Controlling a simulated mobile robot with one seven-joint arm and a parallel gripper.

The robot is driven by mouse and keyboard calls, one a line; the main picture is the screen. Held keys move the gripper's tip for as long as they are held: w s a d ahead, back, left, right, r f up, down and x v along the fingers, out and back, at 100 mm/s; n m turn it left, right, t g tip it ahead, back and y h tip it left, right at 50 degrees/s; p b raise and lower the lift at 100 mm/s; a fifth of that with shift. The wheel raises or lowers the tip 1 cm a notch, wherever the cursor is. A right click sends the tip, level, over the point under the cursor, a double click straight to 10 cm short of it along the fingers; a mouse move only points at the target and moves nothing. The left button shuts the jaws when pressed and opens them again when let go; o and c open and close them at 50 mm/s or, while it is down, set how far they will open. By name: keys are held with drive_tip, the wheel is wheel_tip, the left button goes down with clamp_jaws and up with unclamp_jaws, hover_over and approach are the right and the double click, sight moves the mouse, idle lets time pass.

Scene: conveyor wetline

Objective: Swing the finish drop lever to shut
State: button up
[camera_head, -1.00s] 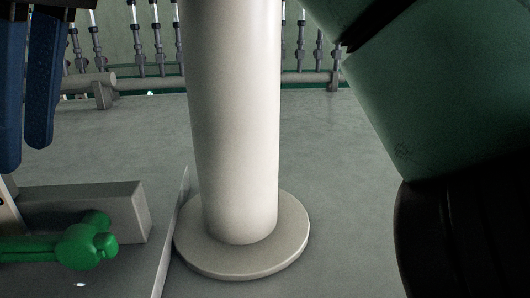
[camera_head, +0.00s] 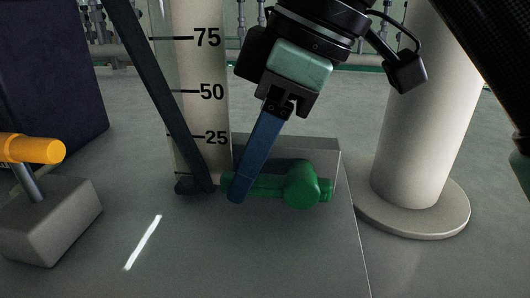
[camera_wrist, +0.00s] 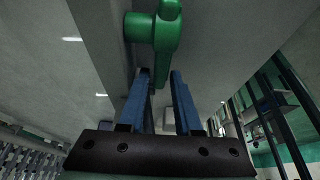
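The green lever (camera_head: 302,186) is mounted on the front of a grey block (camera_head: 328,156) at the foot of a scale marked 25, 50 and 75. Its rounded hub is at the right and its handle lies about level, pointing left. My gripper (camera_head: 236,196) reaches down with blue fingers at the handle's left end, and a finger hides part of the handle. In the wrist view my gripper (camera_wrist: 161,74) is open with a gap between its fingers. The lever (camera_wrist: 165,35) runs down to the fingertips there. I cannot tell whether they touch it.
A white scale column (camera_head: 205,75) stands behind the lever, with a dark slanted bar (camera_head: 160,90) before it. An orange-handled lever on a grey block (camera_head: 48,220) is at the left. A thick white post (camera_head: 425,120) stands at the right.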

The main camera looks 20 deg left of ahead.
drive_tip(key=shift+d, duration=0.1)
drive_tip(key=shift+w, duration=0.1)
drive_tip(key=shift+c, duration=0.4)
clamp_jaws()
idle(0.8)
